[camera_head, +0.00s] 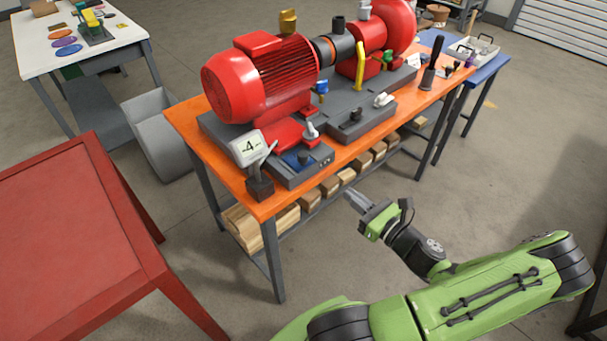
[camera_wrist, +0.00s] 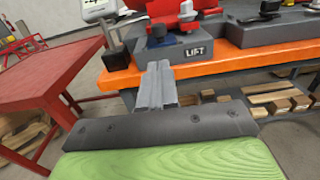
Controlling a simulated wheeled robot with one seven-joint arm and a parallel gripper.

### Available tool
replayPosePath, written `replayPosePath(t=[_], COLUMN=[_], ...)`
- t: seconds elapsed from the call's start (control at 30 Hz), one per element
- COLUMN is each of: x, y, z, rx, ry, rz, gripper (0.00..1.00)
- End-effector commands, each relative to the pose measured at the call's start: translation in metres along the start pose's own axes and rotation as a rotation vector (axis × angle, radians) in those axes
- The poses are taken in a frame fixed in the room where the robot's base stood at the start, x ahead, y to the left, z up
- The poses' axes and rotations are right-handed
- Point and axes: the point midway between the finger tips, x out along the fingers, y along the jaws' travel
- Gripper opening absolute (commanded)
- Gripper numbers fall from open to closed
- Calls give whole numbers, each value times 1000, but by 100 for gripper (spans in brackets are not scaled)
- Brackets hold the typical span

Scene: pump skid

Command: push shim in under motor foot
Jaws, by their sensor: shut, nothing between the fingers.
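The red motor (camera_head: 262,80) sits on a grey base on the orange bench, with its red foot (camera_head: 285,134) low at the near side. It shows only partly in the wrist view, at the top. I cannot make out the shim in either view.
A dial display reading -4 (camera_head: 250,149) stands on a dark post at the bench's near left corner. A red table (camera_head: 65,220) is at the left. Wooden blocks (camera_head: 330,186) lie on the shelf below the orange bench top (camera_head: 235,181). The floor before the bench is clear.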

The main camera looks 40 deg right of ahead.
Motion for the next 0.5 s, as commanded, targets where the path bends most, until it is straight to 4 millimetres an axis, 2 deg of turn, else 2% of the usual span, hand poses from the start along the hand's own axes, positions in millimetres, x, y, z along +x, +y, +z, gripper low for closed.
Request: replayPosePath(t=[0.17,0.5], x=[29,104], y=[3,4], z=[0,-1], rx=[-2,-5], ry=[-1,1], rz=[11,13], gripper=[0,0])
